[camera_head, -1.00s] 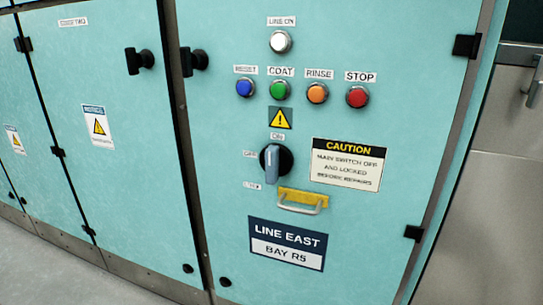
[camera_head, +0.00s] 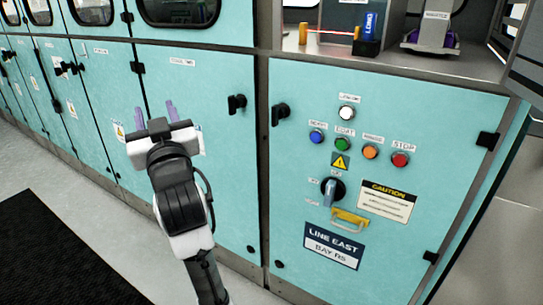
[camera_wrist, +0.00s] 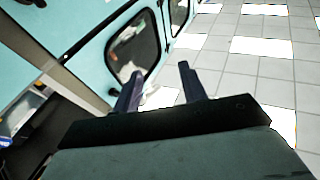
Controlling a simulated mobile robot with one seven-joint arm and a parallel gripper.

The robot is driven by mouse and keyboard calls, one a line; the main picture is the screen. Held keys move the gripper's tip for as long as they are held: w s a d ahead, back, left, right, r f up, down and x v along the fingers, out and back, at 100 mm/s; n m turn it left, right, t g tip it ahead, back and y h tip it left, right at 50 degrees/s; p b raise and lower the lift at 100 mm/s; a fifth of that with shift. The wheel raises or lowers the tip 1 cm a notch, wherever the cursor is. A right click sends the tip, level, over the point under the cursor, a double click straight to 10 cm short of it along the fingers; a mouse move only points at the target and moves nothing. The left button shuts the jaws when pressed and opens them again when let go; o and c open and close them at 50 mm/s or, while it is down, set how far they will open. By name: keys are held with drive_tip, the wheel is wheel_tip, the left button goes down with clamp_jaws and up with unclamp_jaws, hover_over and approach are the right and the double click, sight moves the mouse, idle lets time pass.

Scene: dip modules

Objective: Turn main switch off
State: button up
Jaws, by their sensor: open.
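The main switch (camera_head: 329,192) is a black round dial with a grey-blue handle on the right teal cabinet door. Its handle stands about upright, under the small label at the top of the dial. A yellow bracket with a metal handle (camera_head: 350,218) sits just below and right of it. My gripper (camera_head: 157,112) is well to the left of the switch, in front of other cabinet doors. Its two purple-grey fingers are apart and empty. They also show apart in the wrist view (camera_wrist: 158,82), where the switch is not visible.
Above the switch are a white lamp (camera_head: 346,113) and blue, green, orange and red (camera_head: 400,160) buttons. A caution sign (camera_head: 386,201) is to its right. Black door latches (camera_head: 280,114) stick out nearby. A black mat (camera_head: 60,255) lies on the open floor at left.

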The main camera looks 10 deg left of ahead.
sight(329, 188)
drive_tip(key=w+d+m+t+h+p, duration=0.2)
drive_tip(key=w+d+m+h+p, duration=0.3)
drive_tip(key=w+d, duration=0.45)
drive_tip(key=w+d+f+m+g+h+p, duration=0.1)
drive_tip(key=w+d+f+m+h+p, duration=0.15)
drive_tip(key=d+f+h+p, duration=0.4)
drive_tip(key=w+d+f+m+h+p, duration=0.1)
drive_tip(key=w+d+f+m+h, duration=0.15)
drive_tip(key=d, duration=0.65)
drive_tip(key=s+d+f+m+h+p, duration=0.1)
drive_tip(key=s+d+f+h, duration=0.2)
drive_tip(key=f, duration=0.5)
drive_tip(key=s+d+f+m+h+p, duration=0.1)
drive_tip(key=s+f+h, duration=0.1)
drive_tip(key=s+f, duration=0.5)
drive_tip(key=p+x, duration=0.1)
drive_tip(key=x, duration=0.3)
drive_tip(key=p+x, duration=0.2)
drive_tip(key=x, duration=0.3)
drive_tip(key=f+p+x, duration=0.1)
drive_tip(key=x, duration=0.3)
drive_tip(key=shift+w+d+p, duration=0.25)
drive_tip(key=shift+w+p, duration=0.1)
drive_tip(key=shift+w+d+f, duration=0.15)
drive_tip(key=shift+w+d, duration=0.05)
drive_tip(key=shift+w, duration=0.45)
clamp_jaws()
